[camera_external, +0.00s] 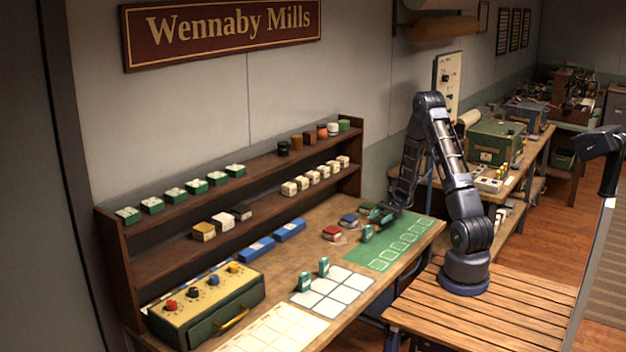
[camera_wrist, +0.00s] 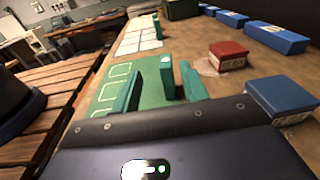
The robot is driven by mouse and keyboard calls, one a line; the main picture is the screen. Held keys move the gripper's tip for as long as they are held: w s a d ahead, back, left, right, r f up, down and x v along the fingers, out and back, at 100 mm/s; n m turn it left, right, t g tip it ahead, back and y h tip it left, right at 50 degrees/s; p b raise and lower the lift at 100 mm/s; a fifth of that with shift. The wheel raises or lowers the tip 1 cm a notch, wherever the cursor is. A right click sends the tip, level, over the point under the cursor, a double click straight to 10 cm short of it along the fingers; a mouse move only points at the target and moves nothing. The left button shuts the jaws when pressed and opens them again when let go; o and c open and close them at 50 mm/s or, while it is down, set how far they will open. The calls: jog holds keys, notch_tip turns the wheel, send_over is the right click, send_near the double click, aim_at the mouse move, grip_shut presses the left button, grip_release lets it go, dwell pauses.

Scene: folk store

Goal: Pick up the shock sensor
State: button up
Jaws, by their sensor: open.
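No readable label names the shock sensor, so I cannot tell for sure which object it is. A small upright green block with a pale top (camera_external: 367,234) stands at the left edge of the green mat (camera_external: 383,262). In the wrist view this block (camera_wrist: 167,80) shows between the two green fingers of my gripper (camera_wrist: 161,72), nearer the right finger. My gripper (camera_external: 379,213) is open and low over the bench, just behind the block in the external view. I cannot tell whether a finger touches it. Two similar green blocks (camera_external: 304,282) (camera_external: 323,266) stand on the white grid card (camera_external: 337,295).
A red box (camera_external: 331,233) and a blue box (camera_external: 349,220) lie near my gripper; they also show right of it in the wrist view (camera_wrist: 229,53) (camera_wrist: 283,96). Long blue boxes (camera_external: 290,230) lie farther left. A shelf (camera_external: 180,247) with small parts lines the wall.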

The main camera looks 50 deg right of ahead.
aim_at(364, 230)
jog(key=shift+w+d+f+m+t+y, duration=0.15)
jog(key=shift+d+f+m+t, duration=0.2)
jog(key=shift+f, duration=0.2)
jog(key=shift+w+d+f+m+t+y, duration=0.15)
jog(key=shift+d+f+m+t, duration=0.2)
jog(key=shift+f, duration=0.2)
jog(key=shift+w+a, duration=0.15)
jog(key=shift+a, duration=1.65)
jog(key=shift+w+a, duration=0.2)
jog(key=shift+a, duration=1.6)
jog(key=shift+w+a, duration=0.15)
jog(key=shift+a, duration=1.65)
grip_shut()
